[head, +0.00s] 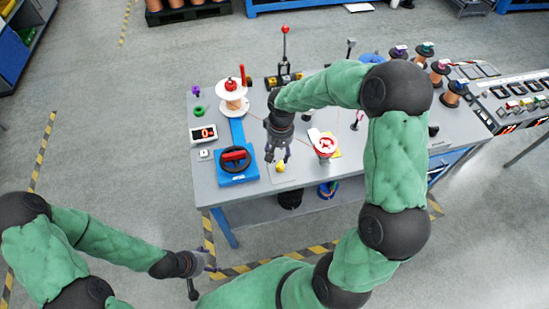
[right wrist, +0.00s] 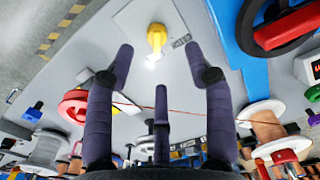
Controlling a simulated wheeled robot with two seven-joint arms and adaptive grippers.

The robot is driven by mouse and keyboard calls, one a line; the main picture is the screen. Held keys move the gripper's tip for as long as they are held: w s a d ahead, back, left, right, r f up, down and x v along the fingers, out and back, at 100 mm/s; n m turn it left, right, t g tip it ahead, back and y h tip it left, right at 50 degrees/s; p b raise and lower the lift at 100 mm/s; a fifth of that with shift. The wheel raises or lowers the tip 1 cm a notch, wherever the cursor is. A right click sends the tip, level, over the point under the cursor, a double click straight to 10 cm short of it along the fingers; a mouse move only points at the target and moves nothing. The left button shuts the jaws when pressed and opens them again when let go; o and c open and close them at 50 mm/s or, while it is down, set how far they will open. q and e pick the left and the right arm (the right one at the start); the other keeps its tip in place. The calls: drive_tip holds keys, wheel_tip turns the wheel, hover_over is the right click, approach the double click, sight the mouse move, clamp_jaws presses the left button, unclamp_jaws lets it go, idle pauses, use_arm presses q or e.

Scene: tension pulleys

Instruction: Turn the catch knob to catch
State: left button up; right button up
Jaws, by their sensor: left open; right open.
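The catch knob appears to be the small yellow knob (head: 280,167) on a pale plate near the table's front edge. It also shows at the top of the right wrist view (right wrist: 157,38), apart from my fingers. My right gripper (head: 278,152) is open and empty, just behind the knob in the head view. In the right wrist view its spread fingers (right wrist: 160,72) point toward the knob, with nothing between them. My left gripper (head: 204,268) is open and empty, low in front of the table over the floor.
A blue unit with a black and red handwheel (head: 235,158) stands left of the knob. A red and white round part (head: 325,145) stands to the right. A thin red line (right wrist: 135,107) runs across behind my fingers. Several wire spools line the back right.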

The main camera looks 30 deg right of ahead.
sight(280, 164)
drive_tip(key=f+b, duration=0.1)
drive_tip(key=f, duration=0.2)
drive_tip(key=f+b, duration=0.1)
drive_tip(key=f, duration=0.2)
drive_tip(key=d+f+b, duration=0.1)
drive_tip(key=f, duration=0.2)
drive_tip(key=shift+w+f+b, duration=0.25)
drive_tip(key=shift+f+b, duration=0.05)
clamp_jaws()
